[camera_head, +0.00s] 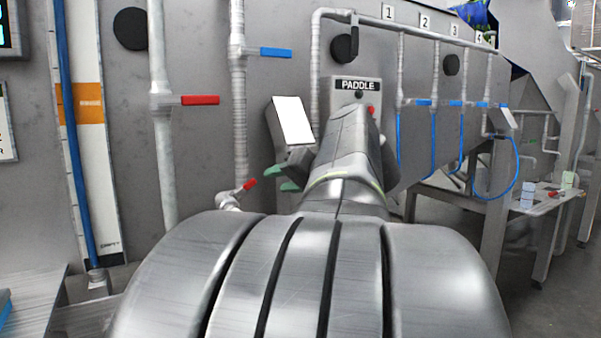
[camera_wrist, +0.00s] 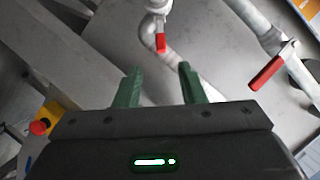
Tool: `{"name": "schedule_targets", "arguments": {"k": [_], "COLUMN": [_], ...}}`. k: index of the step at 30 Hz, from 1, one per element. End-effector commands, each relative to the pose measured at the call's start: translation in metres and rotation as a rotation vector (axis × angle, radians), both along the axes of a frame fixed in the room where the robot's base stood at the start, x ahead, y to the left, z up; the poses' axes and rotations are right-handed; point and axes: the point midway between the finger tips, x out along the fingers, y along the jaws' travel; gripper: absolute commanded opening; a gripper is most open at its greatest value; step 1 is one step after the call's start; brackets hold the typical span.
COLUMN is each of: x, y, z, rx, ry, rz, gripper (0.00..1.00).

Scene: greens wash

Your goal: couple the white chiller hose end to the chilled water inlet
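My gripper (camera_head: 282,178) is in the middle of the head view, its green fingers showing left of my arm, near a red-handled valve (camera_head: 247,184) on a low pipe. In the wrist view my gripper (camera_wrist: 160,76) has its two green fingers apart, with nothing seen between the tips. A pipe with a red lever (camera_wrist: 160,42) shows beyond them; I cannot tell its distance. I cannot make out a white chiller hose end or identify the chilled water inlet in either view. My arm hides part of the wall and floor.
Grey pipes with a red lever (camera_head: 200,100) and a blue lever (camera_head: 276,52) run down the wall. A paddle control box (camera_head: 356,88) sits behind my arm. Blue hoses (camera_head: 517,170) hang at right. A red button (camera_wrist: 40,127) is at the wrist view's left.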

Motion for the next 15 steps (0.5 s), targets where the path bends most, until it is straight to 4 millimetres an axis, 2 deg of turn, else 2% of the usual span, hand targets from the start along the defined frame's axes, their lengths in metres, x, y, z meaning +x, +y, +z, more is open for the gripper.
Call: {"name": "schedule_targets", "arguments": {"k": [5,11,15], "x": [0.002,0.016,0.033], "y": [-0.003,0.016,0.035], "z": [0.001,-0.006,-0.014], "rx": [-0.002,-0.002,-0.003], "ry": [0.007,0.007,0.007], "rz": [0.009,0.013,0.013], "gripper": [0.36,0.36,0.36]}}
